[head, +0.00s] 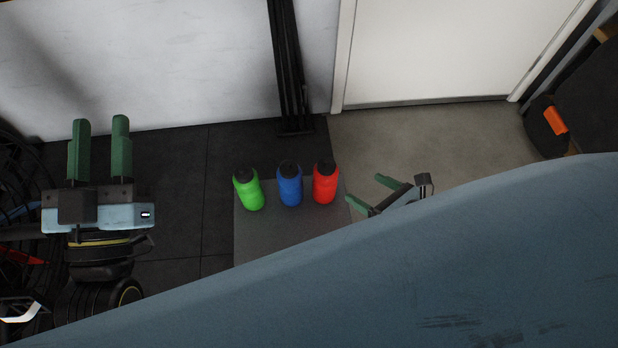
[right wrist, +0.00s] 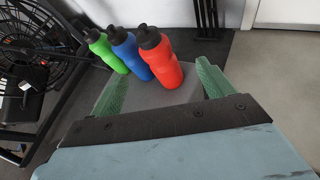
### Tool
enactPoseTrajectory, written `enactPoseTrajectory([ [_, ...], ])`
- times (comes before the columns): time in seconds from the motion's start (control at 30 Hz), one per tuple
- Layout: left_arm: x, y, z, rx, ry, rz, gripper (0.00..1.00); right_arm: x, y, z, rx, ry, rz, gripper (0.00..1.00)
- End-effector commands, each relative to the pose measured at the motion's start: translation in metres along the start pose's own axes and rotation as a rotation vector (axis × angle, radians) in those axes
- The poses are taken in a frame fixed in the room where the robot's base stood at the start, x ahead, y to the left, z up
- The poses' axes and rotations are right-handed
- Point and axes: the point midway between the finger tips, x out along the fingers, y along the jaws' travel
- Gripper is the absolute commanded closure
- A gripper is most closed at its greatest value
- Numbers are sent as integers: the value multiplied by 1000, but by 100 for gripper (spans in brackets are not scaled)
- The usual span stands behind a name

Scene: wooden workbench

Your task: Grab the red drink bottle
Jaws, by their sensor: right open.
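A red drink bottle (head: 326,184) with a black cap stands at the right end of a row of bottles on a grey surface. A blue bottle (head: 290,186) and a green bottle (head: 249,190) stand to its left. My right gripper (head: 368,192) is open and empty, just right of the red bottle and apart from it. In the right wrist view, the red bottle (right wrist: 162,60) shows beyond and between the open green fingers (right wrist: 160,85). My left gripper (head: 101,122) is open and empty at the far left, well away from the bottles.
The grey stand top (head: 285,235) has bare room in front of the bottles. A large blue-grey surface (head: 420,270) fills the lower right of the head view and hides part of the right arm.

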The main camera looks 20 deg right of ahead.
Motion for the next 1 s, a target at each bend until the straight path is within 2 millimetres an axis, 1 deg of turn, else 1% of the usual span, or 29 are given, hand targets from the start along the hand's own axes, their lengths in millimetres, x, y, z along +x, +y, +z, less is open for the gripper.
enactPoseTrajectory([
  [0.03,-3,1,-11,-3,40,1,64,1,1,-2,-75,-3,12,20],
  [0.1,-5,1,-25,-5,76,1,64,1,3,1,-149,-6,24,20],
  [0.2,-5,2,-35,-6,99,1,64,6,4,3,-197,-8,31,20],
  [0.27,-5,2,-37,-7,101,1,64,13,5,5,-204,-10,32,20],
  [0.5,-5,2,-38,-6,116,2,64,58,7,5,-200,-10,31,20],
  [0.6,-6,2,-39,-6,140,2,64,72,7,4,-197,-9,30,20],
  [0.83,-7,2,-42,-5,173,2,64,89,9,4,-197,-9,30,20],
  [1.0,-11,2,-50,-5,271,4,64,115,14,2,-194,-10,31,20],
])
